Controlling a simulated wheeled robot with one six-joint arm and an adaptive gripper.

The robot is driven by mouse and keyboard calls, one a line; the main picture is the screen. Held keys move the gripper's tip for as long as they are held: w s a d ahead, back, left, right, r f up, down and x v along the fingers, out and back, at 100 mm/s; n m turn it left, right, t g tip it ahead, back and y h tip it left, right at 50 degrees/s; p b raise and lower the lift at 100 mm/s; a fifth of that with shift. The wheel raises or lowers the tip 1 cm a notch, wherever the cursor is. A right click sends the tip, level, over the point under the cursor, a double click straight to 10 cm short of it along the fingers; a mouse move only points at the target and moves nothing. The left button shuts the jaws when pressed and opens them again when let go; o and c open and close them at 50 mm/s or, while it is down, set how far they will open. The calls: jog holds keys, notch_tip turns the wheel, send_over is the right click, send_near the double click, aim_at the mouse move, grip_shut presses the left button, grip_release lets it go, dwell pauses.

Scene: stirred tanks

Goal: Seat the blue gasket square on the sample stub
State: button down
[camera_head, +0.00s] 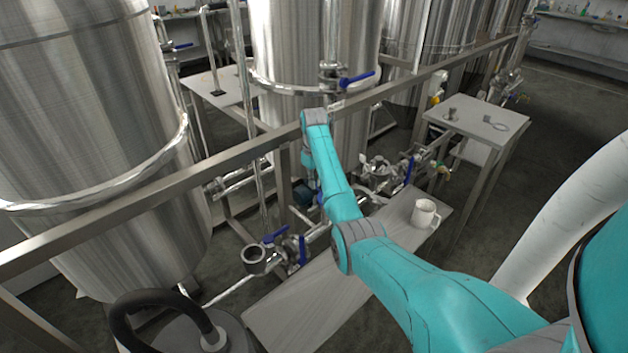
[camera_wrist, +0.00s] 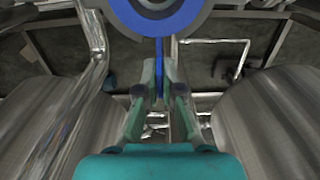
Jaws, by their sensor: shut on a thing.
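In the wrist view, the blue gasket (camera_wrist: 158,28) is a ring at the top middle, cut off by the upper edge. A narrow blue tab runs down from it between the fingertips of my gripper (camera_wrist: 158,75), which is shut on it. In the head view, my arm reaches to the middle tank's frame; the gasket and fingertips cannot be made out there.
A steel rail (camera_head: 235,157) crosses in front of the tanks. A valve with a blue handle (camera_head: 357,79) is on the middle tank. An open pipe end (camera_head: 254,257) is lower left. A white mug (camera_head: 425,213) stands on the bench (camera_head: 300,312). A side table (camera_head: 475,122) holds small parts.

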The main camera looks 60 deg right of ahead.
jog(key=shift+f, duration=1)
jog(key=c, duration=1.2)
grip_release()
jog(key=shift+c, duration=0.2)
notch_tip(320, 180, up, 7)
jog(key=shift+r, duration=0.2)
jog(key=shift+f, duration=0.1)
